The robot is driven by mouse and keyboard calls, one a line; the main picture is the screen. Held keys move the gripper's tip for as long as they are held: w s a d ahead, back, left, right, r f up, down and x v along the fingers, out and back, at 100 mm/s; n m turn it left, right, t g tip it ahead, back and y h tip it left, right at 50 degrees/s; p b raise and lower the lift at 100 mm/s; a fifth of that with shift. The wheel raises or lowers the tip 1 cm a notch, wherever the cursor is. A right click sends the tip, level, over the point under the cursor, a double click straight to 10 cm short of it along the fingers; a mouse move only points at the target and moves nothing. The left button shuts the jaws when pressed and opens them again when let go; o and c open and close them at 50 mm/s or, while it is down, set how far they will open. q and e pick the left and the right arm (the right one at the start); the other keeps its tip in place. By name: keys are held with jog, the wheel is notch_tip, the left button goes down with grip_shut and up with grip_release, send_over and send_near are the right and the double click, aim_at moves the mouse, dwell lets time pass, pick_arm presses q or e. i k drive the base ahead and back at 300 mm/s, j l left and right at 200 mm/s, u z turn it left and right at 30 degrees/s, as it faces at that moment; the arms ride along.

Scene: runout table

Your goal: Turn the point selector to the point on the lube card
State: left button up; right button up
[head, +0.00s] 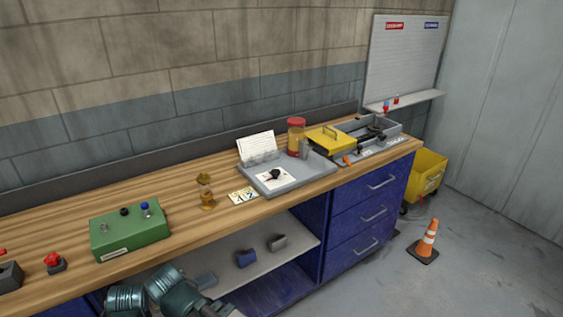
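A black pointer knob (274,174), which looks like the point selector, sits on a white dial plate (264,181) on a grey tray (300,181) on the bench. The dial's marks and the knob's exact heading are too small to read. A small white and yellow card (243,196) with dark figures lies flat on the wood left of the tray; it may be the lube card, and its figures are not clear. A white lined sheet (256,147) stands at the tray's back. Teal arm links of mine show at the bottom edge; neither gripper is in view.
A red-lidded jar (296,137) stands at the tray's back, with a yellow box (331,139) and grey parts bin (381,126) to the right. An amber oiler (206,191) and green control box (130,229) stand left. Bare wood (185,232) lies along the front.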

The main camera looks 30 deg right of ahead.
aim_at(276, 172)
jog(key=z, duration=1)
jog(key=i+j+z, duration=0.2)
jog(key=i, duration=0.4)
jog(key=l, duration=0.1)
